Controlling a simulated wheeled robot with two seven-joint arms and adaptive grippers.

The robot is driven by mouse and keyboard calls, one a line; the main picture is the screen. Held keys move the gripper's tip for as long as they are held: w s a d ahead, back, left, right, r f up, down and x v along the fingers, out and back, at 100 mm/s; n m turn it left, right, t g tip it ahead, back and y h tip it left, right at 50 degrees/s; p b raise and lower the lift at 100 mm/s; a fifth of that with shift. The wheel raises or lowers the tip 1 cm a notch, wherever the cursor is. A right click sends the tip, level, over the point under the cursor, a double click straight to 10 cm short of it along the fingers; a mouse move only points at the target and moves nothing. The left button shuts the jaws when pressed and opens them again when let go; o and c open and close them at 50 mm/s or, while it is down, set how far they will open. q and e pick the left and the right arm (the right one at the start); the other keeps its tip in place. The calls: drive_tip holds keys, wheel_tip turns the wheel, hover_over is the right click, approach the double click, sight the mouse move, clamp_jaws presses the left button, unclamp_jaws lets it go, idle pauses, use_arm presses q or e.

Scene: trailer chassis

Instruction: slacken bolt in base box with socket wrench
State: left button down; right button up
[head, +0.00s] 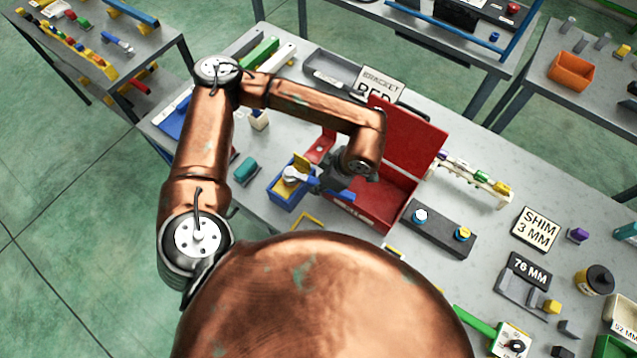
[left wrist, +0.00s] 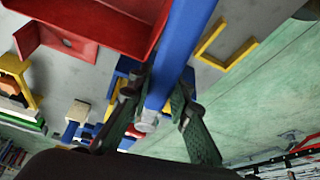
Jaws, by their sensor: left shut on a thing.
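My left gripper (head: 337,182) is shut on the blue handle of the socket wrench, beside the open red box. In the left wrist view the blue handle (left wrist: 180,55) runs between the fingers of my left gripper (left wrist: 158,88), with a grey metal end below. In the head view a pale round wrench head (head: 293,174) is over the small blue box (head: 284,197), which has yellow parts at its back. I cannot tell whether it touches anything there. No bolt can be made out. Which box is the base box is unclear. My right gripper is not in view.
The red box (head: 408,138) has its lid raised, close to my left forearm. A dark block (head: 440,230) with two round heads lies to its right. A teal part (head: 245,169) is left of the blue box. A yellow bracket (left wrist: 226,45) lies near the table edge.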

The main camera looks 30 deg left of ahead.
use_arm(q)
drive_tip(key=shift+w+a+n+g+b, duration=0.1)
drive_tip(key=shift+w+n+g+b, duration=0.3)
drive_tip(key=shift+w+n, duration=0.35)
drive_tip(key=shift+n, duration=0.25)
drive_tip(key=shift+w+a+f+n, duration=0.1)
drive_tip(key=shift+w+a+n, duration=0.05)
drive_tip(key=shift+w+n, duration=0.2)
drive_tip(key=shift+w+a+n+g, duration=0.1)
drive_tip(key=shift+w+n+g, duration=0.2)
drive_tip(key=shift+w+n, duration=0.05)
drive_tip(key=shift+b, duration=0.3)
drive_tip(key=shift+w+a+n+g+h, duration=0.35)
drive_tip(key=shift+w+n, duration=0.25)
drive_tip(key=shift+n, duration=0.4)
drive_tip(key=shift+w, duration=0.1)
drive_tip(key=shift+w+a+n+g+h, duration=0.25)
drive_tip(key=shift+w+a+n, duration=0.25)
drive_tip(key=shift+n, duration=0.4)
